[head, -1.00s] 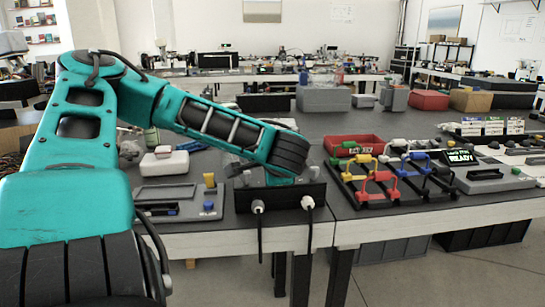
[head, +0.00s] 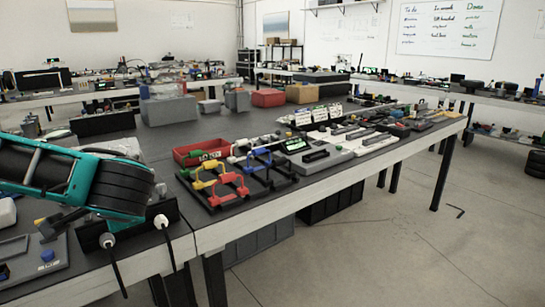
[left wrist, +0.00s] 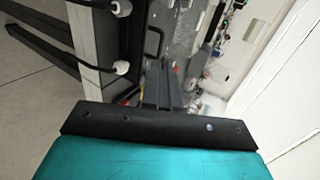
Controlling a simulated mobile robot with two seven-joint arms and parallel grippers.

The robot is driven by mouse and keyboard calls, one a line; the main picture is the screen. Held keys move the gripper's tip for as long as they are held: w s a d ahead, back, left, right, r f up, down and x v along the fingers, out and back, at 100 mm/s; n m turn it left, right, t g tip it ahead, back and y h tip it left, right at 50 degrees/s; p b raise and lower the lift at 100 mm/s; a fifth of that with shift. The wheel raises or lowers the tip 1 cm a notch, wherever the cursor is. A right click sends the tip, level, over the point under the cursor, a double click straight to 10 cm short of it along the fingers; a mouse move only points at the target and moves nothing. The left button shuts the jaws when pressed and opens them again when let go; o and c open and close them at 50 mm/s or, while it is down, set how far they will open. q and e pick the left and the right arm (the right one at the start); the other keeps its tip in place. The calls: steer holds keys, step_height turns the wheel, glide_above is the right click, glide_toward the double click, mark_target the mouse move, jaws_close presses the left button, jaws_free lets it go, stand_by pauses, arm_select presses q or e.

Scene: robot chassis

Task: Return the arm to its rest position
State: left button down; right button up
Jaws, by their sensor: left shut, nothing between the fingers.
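My left arm (head: 60,180), teal with black ribbed joints, comes in from the left of the head view. Its forearm reaches over the near-left corner of the bench, above a black panel with two white cable plugs (head: 107,241). The white bench edge and two plugs (left wrist: 121,68) lie to the left of the fingers there. My right arm is not in view.
The bench holds a rack with red, yellow and blue handles (head: 235,180), a red bin (head: 200,152) and a device with a lit green display (head: 297,145). A grey panel (head: 35,262) lies near the arm. Open floor (head: 400,235) is at the right.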

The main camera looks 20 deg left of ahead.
arm_select(q)
steer(key=d+f+t+h, duration=0.1)
steer(key=d+f+h, duration=0.35)
steer(key=f, duration=0.75)
steer(key=d+f+h, duration=0.4)
steer(key=f+h, duration=0.1)
steer(key=f, duration=0.8)
steer(key=s+d+f+n+t+h, duration=0.2)
steer(key=d+f, duration=0.1)
steer(key=d, duration=0.8)
steer(key=s+d+f+n+t+h, duration=0.15)
steer(key=d+f, duration=0.25)
steer(key=d, duration=0.7)
steer(key=s+a+r+p, duration=0.1)
steer(key=a+r+p, duration=0.2)
steer(key=r+p, duration=0.7)
steer(key=p, duration=0.4)
steer(key=shift+a+t+p, duration=0.2)
steer(key=shift+t+p, duration=0.1)
steer(key=shift+t, duration=0.05)
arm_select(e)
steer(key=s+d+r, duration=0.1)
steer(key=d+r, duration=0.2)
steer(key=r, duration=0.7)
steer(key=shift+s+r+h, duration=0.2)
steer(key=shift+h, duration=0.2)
